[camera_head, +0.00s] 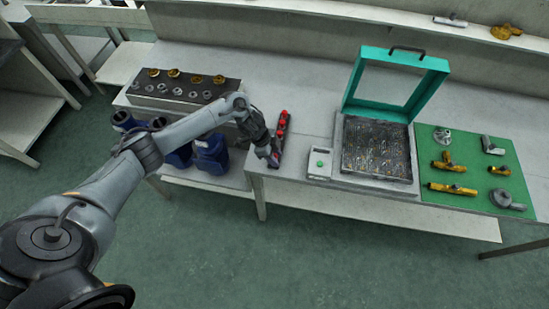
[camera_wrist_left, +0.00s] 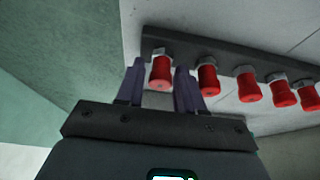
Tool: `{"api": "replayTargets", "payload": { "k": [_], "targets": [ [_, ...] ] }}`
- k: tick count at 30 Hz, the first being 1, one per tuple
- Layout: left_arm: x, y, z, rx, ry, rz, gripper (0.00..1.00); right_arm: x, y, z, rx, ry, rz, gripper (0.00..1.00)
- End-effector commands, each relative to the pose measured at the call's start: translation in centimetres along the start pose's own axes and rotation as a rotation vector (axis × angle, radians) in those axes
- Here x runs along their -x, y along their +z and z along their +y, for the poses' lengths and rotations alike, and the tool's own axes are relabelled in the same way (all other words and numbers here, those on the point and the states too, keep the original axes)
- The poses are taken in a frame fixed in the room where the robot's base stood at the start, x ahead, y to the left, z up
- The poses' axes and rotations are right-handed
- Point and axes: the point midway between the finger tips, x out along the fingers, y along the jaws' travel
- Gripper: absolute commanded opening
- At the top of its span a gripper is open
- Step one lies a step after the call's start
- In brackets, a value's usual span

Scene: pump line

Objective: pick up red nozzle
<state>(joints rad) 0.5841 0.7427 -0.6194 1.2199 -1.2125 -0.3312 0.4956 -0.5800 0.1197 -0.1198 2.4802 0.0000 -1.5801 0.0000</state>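Several red nozzles with grey metal collars stand in a row on a dark rack (camera_wrist_left: 225,58) in the left wrist view. The end nozzle (camera_wrist_left: 161,72) sits between the two fingers of my left gripper (camera_wrist_left: 158,85), which look open around it. A second nozzle (camera_wrist_left: 208,78) is just right of the right finger. In the head view the red nozzles (camera_head: 283,122) show small on the dark rack (camera_head: 279,145) at the table's front left. My left gripper (camera_head: 274,160) is at the rack's near end there. My right gripper is not in view.
A white box with a green button (camera_head: 320,164) and an open teal-lidded case (camera_head: 378,180) stand right of the rack. A green mat (camera_head: 470,170) holds metal and yellow fittings. Blue containers (camera_head: 210,155) stand left, below a dark fittings tray (camera_head: 185,95).

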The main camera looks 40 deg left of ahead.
Motion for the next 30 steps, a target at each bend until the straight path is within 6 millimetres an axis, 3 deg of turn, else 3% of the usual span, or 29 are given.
{"api": "replayTargets", "payload": {
  "k": [3,11,23,30],
  "targets": [
    [0.0,0.0,0.0,0.0,0.0,0.0,0.37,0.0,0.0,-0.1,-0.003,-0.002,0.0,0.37],
    [0.1,0.0,0.0,0.0,0.0,0.0,0.0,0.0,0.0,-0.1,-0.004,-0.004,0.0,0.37],
    [0.4,-0.1,0.0,0.0,-0.001,0.0,0.0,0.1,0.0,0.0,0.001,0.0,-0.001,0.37],
    [2.4,-0.9,-0.1,0.0,-0.003,0.0,0.0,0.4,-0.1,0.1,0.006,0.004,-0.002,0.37]
  ]
}}
